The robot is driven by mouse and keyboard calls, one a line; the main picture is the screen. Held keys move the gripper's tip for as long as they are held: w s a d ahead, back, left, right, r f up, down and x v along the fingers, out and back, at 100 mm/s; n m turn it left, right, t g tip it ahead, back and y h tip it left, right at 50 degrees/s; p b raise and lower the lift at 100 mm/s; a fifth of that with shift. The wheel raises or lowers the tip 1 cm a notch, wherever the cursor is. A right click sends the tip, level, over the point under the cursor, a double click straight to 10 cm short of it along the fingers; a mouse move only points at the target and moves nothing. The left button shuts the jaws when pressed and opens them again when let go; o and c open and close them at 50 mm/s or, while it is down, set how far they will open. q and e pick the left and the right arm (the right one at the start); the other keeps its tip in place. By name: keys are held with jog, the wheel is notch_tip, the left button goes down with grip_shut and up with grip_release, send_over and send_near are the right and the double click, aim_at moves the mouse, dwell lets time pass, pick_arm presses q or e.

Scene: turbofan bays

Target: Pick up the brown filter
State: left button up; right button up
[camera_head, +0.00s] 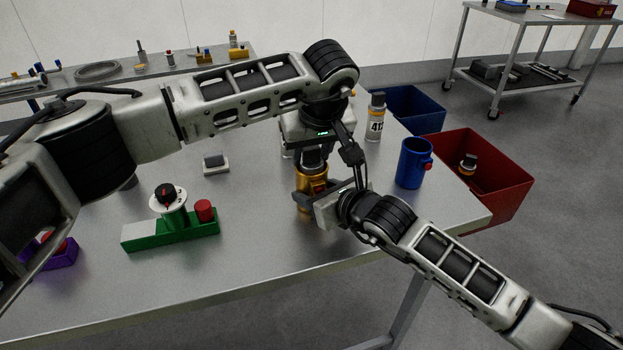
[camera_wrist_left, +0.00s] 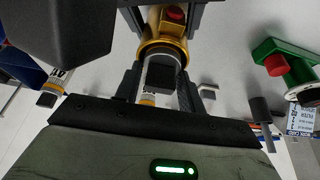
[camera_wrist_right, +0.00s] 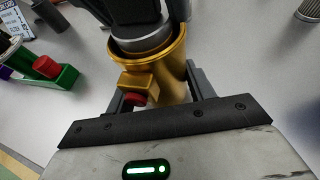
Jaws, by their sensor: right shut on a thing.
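I cannot single out a clearly brown filter. A gold housing (camera_head: 304,200) with a red part on its side is held upright in my right gripper (camera_head: 342,208); the right wrist view shows the housing (camera_wrist_right: 165,75) between the fingers. A dark, grey-ringed cylinder (camera_head: 313,160) sits in its mouth; its lower part is hidden. My left gripper (camera_head: 318,150) is just above the housing, fingers pointing down and apart around the cylinder's top. In the left wrist view the gold housing (camera_wrist_left: 165,45) lies beyond the fingers. I cannot tell whether they touch the cylinder.
A white-and-orange can (camera_head: 375,118) and a blue mug (camera_head: 413,163) stand to the right. A red bin (camera_head: 505,180) holding a small canister and a blue bin (camera_head: 418,108) are beyond the table edge. A green fixture (camera_head: 170,230) stands left.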

pick_arm(q)
jog(key=shift+r, duration=0.15)
notch_tip(320, 180, up, 18)
dwell(0.5)
pick_arm(e)
jog(key=o, duration=1.2)
